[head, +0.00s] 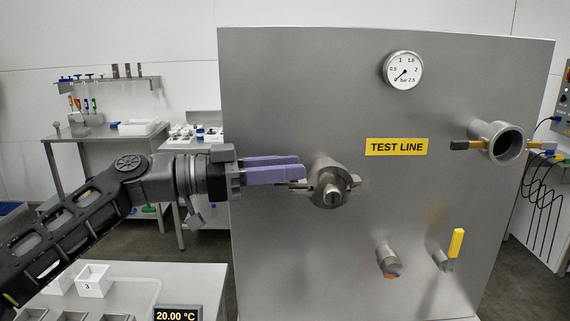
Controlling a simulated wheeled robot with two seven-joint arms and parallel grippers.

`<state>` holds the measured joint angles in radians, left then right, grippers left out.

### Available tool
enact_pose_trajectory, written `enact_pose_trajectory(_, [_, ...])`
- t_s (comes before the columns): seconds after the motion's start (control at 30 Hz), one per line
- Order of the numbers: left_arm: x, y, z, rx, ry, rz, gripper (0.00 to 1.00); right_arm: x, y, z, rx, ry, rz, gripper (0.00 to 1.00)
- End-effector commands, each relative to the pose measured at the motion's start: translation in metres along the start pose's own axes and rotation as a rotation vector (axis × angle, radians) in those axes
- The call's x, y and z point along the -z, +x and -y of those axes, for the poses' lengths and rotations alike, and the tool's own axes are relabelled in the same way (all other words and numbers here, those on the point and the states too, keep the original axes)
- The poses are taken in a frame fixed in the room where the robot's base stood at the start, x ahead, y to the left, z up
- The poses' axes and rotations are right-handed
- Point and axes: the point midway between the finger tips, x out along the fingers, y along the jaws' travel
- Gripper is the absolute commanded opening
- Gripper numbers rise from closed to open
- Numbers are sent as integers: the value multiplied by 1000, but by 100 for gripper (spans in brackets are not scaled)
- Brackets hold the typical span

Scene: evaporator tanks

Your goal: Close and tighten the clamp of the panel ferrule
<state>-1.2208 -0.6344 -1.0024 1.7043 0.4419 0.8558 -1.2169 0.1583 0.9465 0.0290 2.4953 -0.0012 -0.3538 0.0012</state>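The panel ferrule (332,198) sticks out of the middle of the steel panel, with a metal clamp (318,188) around it. Clamp parts jut out to the left and right of the ferrule. I cannot tell from here whether the clamp is closed or how tight it is. My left gripper (301,166) reaches in from the left. Its two purple fingers point right, with the tips just above and beside the clamp's left part. The fingers overlap in this view, so their gap and any contact with the clamp are unclear. My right gripper is out of view.
The steel panel (290,90) carries a gauge (403,70), a TEST LINE label (397,147), an open pipe port (503,144) at right, a capped stub (389,261) and a yellow-handled valve (456,243) below. A table with white box (94,281) stands lower left.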

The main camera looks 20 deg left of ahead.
Motion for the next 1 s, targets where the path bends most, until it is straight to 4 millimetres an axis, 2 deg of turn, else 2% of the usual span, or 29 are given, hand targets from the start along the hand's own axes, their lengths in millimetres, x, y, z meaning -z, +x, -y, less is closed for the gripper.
enact_pose_trajectory(0.2, [0, 0, 0, 0, 0, 0, 24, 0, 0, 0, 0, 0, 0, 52])
enact_pose_trajectory(0.5, [0, 0, 0, 0, 0, 0, 0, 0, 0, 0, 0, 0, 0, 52])
enact_pose_trajectory(1.0, [0, 0, 0, -21, -1, -2, 0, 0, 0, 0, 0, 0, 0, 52])
